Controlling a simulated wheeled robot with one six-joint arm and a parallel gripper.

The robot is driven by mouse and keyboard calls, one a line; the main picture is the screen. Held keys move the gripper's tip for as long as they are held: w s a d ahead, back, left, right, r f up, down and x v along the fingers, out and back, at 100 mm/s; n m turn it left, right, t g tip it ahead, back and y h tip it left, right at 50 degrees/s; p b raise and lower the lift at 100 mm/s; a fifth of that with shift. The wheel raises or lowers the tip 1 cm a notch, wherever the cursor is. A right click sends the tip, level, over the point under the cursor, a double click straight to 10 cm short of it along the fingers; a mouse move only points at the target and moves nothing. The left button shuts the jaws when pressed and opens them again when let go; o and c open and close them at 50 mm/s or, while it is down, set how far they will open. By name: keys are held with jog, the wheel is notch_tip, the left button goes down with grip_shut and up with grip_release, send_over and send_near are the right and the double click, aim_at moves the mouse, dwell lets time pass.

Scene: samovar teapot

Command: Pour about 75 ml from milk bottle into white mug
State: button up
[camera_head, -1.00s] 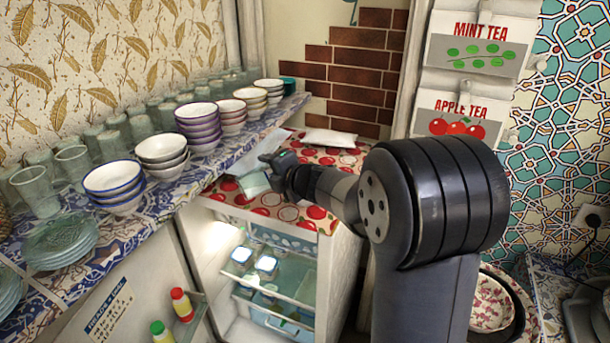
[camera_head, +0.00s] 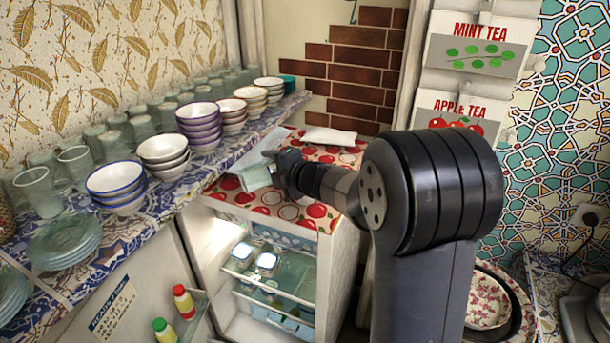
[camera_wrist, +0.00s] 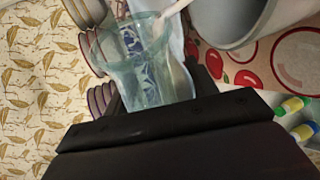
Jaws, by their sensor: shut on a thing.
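My gripper (camera_head: 283,172) is shut on a pale, see-through glass vessel, which I take to be the milk bottle (camera_head: 255,178). It is tilted and held above the red tomato-patterned top of the small fridge. In the wrist view the bottle (camera_wrist: 145,75) shows as clear bluish glass just beyond the dark gripper body. A white mug (camera_wrist: 240,20) fills the top right of the wrist view, close to the bottle, with a thin white part by the bottle's rim. I cannot tell whether they touch. In the head view I cannot pick out the mug clearly, nor any milk.
The fridge top (camera_head: 300,212) is mostly free, with a white flat packet (camera_head: 330,136) at its back. A tiled shelf on the left holds stacked bowls (camera_head: 118,185), plates (camera_head: 66,242) and several glasses (camera_head: 38,192). The fridge is open below, with red and green bottles in its door.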

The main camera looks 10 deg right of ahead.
jog(key=shift+a+r+m+p, duration=0.25)
jog(key=shift+r+m+p, duration=0.2)
jog(key=shift+m+p, duration=0.05)
dwell(1.8)
jog(key=shift+a+f+y, duration=0.1)
jog(key=shift+a+y, duration=0.05)
jog(key=shift+y, duration=0.25)
dwell(0.5)
jog(key=f+b, duration=0.1)
jog(key=f+n+h+b, duration=0.1)
jog(key=b, duration=0.1)
jog(key=shift+s+a+n, duration=0.2)
jog(key=shift+a+n, duration=0.1)
jog(key=shift+s+a+f+n+h+b, duration=0.1)
jog(key=shift+a+f+n+h+b, duration=0.05)
jog(key=shift+a+n+h+b, duration=0.2)
jog(key=shift+d+r, duration=0.1)
jog(key=shift+r, duration=0.15)
jog(key=shift+d+r+n+h+p, duration=0.2)
jog(key=shift+n+h+p, duration=0.1)
jog(key=shift+n+h, duration=0.25)
jog(key=shift+r, duration=0.1)
dwell(0.6)
